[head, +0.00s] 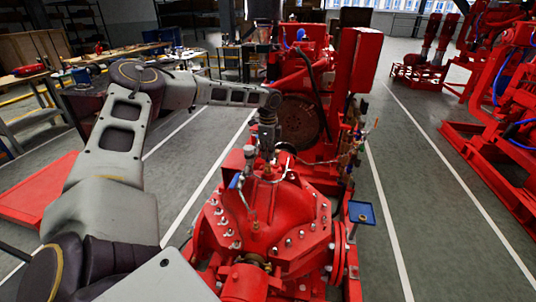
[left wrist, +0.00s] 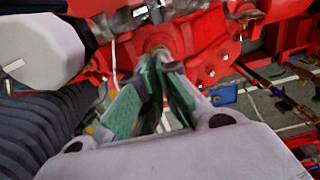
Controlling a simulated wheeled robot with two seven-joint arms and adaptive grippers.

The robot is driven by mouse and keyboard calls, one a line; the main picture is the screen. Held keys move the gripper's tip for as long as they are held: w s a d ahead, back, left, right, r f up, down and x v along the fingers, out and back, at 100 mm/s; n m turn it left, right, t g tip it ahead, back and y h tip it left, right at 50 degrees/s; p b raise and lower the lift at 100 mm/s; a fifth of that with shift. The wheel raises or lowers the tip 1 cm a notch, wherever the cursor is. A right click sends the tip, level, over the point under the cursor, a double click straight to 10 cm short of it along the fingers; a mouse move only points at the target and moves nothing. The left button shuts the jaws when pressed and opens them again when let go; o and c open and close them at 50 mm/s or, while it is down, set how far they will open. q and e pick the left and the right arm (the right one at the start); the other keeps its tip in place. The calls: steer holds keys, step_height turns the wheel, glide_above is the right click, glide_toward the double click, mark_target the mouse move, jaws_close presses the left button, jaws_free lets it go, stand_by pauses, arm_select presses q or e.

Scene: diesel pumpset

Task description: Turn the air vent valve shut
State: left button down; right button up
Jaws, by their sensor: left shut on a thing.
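The red pump casing (head: 290,215) stands in the middle of the head view, with thin pipes and small fittings on its top. My left gripper (head: 267,150) reaches in from the left and points down at the top of this casing. In the left wrist view its green-padded fingers (left wrist: 161,68) converge on a small fitting at the casing top. They are shut on the air vent valve, which is mostly hidden between the fingertips, so its handle angle cannot be told. A brass-coloured fitting (head: 268,175) shows just below the fingers. My right gripper is not in view.
The red engine (head: 300,105) stands directly behind the pump. A small blue tray (head: 361,212) sits to the pump's right. A workbench with tools (head: 90,58) is at the back left. Other red pumpsets (head: 505,110) stand at right. Grey floor is free between them.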

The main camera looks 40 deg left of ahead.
arm_select(q)
steer(key=shift+w+r, duration=0.1)
steer(key=c, duration=1.7)
jaws_free()
steer(key=shift+o, duration=0.2)
step_height(320, 180, up, 12)
